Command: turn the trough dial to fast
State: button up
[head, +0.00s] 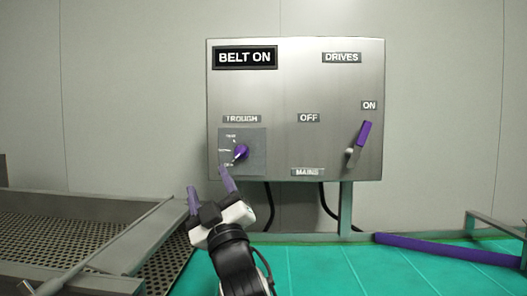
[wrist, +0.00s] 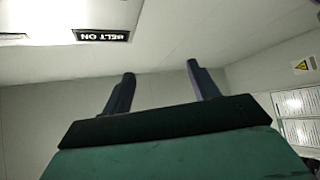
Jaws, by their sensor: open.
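The trough dial (head: 240,152) is a purple knob on a grey plate (head: 256,164) under the label TROUGH, at the lower left of a steel control panel (head: 290,90). Three small position labels run up the dial's left side. Its pointer end looks turned down and left, toward the lowest label; the words are too small to read surely. My gripper (head: 208,180) is open and empty, below and left of the dial, apart from it in the picture. In the wrist view my gripper (wrist: 157,75) has its two fingers spread with nothing between them; the dial is not in that view.
A purple-handled mains lever (head: 363,135) points up toward ON at the panel's right. A BELT ON sign (head: 245,57) is at its top left. A perforated metal trough (head: 60,235) lies at left. Cables hang below the panel. A purple bar (head: 450,249) lies at right.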

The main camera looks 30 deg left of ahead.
jog(key=w+t+h, duration=0.2)
jog(key=w+h, duration=0.1)
jog(key=w, duration=0.3)
jog(key=m+h, duration=0.2)
jog(key=h, duration=0.1)
send_near(241, 154)
jog(key=shift+h, duration=0.3)
jog(key=p+x, duration=0.4)
jog(key=x, duration=0.1)
jog(key=p+x, duration=0.2)
jog(key=x, duration=0.1)
jog(key=shift+s+r+p, duration=0.15)
jog(key=shift+r+p, duration=0.15)
jog(key=shift+r, duration=0.05)
jog(key=shift+w+a, duration=0.45)
jog(key=c, duration=1)
